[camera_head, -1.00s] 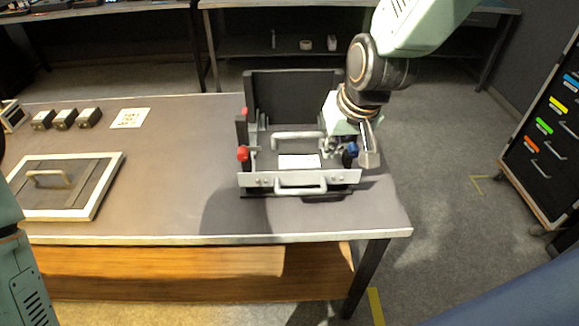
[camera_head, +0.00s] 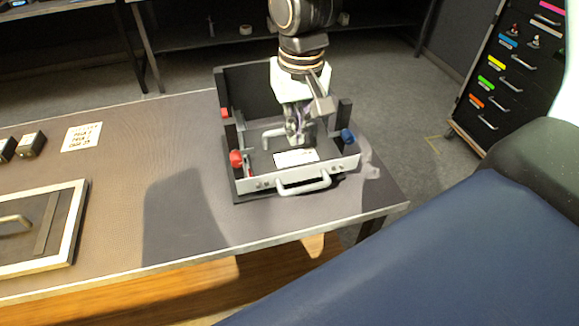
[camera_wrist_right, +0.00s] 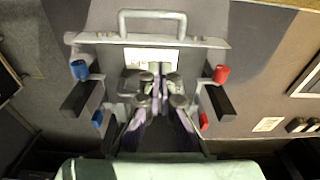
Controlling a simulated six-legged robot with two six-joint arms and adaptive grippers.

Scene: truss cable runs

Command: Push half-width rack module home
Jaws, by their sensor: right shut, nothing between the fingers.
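The rack module (camera_head: 345,165) has a light grey front plate with a bar handle and a white label on top. It sits in an open black rack frame (camera_head: 250,90) on the table, its front plate at the frame's near edge. Red knobs (camera_head: 236,158) are on the left and a blue knob (camera_head: 347,135) on the right. My right gripper (camera_head: 297,138) is shut and empty, pointing down over the module behind the label. The wrist view shows its fingertips (camera_wrist_right: 160,75) near the label (camera_wrist_right: 151,56); contact cannot be told. My left gripper is out of view.
A framed panel with a handle (camera_head: 72,225) lies at the table's left. A printed white card (camera_head: 82,137) and small boxes (camera_head: 32,145) lie behind it. The table between panel and rack is clear. A drawer cabinet (camera_head: 500,80) stands at the right.

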